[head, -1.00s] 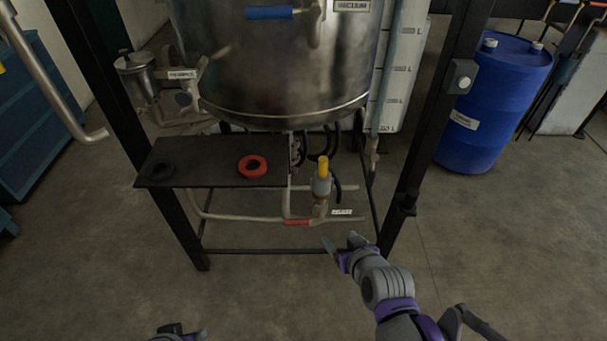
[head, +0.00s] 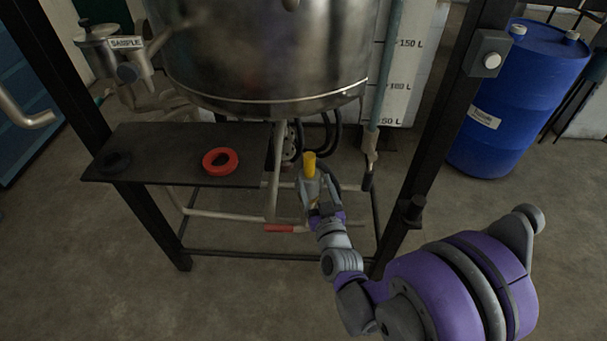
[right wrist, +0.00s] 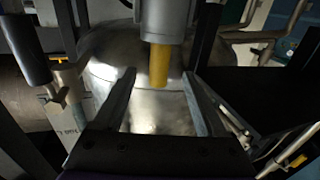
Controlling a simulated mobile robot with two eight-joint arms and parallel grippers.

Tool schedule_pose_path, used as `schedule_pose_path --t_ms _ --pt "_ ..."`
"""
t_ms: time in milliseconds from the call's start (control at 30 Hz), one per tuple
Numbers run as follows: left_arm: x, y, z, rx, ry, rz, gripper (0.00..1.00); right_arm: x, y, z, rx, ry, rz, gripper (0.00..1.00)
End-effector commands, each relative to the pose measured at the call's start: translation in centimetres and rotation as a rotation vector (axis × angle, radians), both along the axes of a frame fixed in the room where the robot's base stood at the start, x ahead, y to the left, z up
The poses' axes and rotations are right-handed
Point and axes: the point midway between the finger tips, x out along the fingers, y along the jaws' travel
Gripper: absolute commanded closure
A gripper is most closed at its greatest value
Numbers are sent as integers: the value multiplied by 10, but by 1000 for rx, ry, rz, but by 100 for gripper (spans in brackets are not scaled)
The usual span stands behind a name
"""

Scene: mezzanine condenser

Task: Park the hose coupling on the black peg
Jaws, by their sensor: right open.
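A grey fitting with a yellow top (head: 309,164), which looks like the hose coupling, stands upright below the steel tank. In the right wrist view its yellow end (right wrist: 160,66) lies between my finger outlines. My right gripper (head: 313,187) is open at the fitting and hides much of its grey body. I cannot tell if the fingers touch it. My left gripper is out of view.
The steel tank (head: 255,60) hangs above. Pipes and a red handle (head: 284,228) lie low nearby. A blue drum (head: 520,95) stands right.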

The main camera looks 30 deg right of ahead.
Motion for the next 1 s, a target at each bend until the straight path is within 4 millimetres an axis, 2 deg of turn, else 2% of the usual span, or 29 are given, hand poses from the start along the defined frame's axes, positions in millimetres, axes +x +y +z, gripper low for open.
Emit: schedule_pose_path --t_ms 233,467,700,1000 --pt "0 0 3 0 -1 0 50 36 -11 1 1 1 0 26" --pt "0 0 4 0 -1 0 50 60 -18 3 1 1 0 26" --pt "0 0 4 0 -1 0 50 92 -28 6 2 2 1 26" --pt "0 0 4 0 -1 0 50 98 -30 6 1 2 1 26"
